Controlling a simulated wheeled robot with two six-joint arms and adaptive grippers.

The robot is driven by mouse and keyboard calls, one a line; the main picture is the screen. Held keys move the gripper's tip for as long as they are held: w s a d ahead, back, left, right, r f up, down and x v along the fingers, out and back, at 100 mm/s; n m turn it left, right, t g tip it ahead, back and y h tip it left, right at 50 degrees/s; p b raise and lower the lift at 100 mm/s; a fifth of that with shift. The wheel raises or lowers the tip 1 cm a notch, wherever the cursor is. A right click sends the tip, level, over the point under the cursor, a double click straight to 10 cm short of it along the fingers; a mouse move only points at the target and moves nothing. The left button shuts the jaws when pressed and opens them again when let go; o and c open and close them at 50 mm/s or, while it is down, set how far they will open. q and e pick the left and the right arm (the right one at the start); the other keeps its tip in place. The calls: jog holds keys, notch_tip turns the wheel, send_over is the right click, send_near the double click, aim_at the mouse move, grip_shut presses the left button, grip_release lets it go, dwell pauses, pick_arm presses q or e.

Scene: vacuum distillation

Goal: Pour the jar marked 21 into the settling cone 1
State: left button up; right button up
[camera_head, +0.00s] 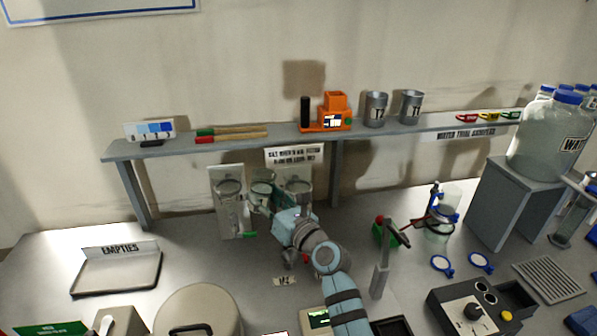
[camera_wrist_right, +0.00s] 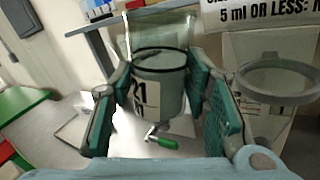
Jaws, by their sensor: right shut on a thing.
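The jar marked 21 (camera_wrist_right: 172,92) is an open, clear jar with a dark rim, a white label and greyish contents. It stands about upright between the two teal fingers of my right gripper (camera_wrist_right: 160,95), which is shut on it. In the head view the jar (camera_head: 263,187) and my right gripper (camera_head: 262,203) are in front of the shelf, between two settling cones. The left cone (camera_head: 230,188) is on a pale back panel; a green tap handle (camera_wrist_right: 166,143) shows below the jar. The right cone (camera_wrist_right: 275,85) is clear of the gripper. My left gripper is not in view.
The shelf (camera_head: 230,142) runs above the cones and holds an orange device (camera_head: 335,110) and two metal cups. An empties tray (camera_head: 117,270) is bare on the left.

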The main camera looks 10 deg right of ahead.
aim_at(274, 178)
jog(key=shift+w+d+r+m, duration=0.15)
jog(key=shift+d+m, duration=0.05)
jog(key=shift+m, duration=0.3)
jog(key=r+p, duration=0.1)
jog(key=r, duration=0.1)
jog(key=r+m+p, duration=0.1)
jog(key=r+p, duration=0.1)
jog(key=d+r+m+p, duration=0.1)
jog(key=r+p, duration=0.1)
jog(key=shift+w+r, duration=0.1)
jog(key=shift+r, duration=0.15)
jog(key=shift+d, duration=0.2)
jog(key=shift+w+d+r+m+t+p, duration=0.2)
jog(key=shift+r+m+t+p, duration=0.25)
jog(key=shift+m, duration=0.35)
jog(key=shift+w+f+m, duration=0.2)
jog(key=shift+m, duration=0.2)
jog(key=shift+s, duration=0.3)
jog(key=shift+d+m+b, duration=0.1)
jog(key=shift+m+b, duration=0.2)
jog(key=shift+b, duration=0.05)
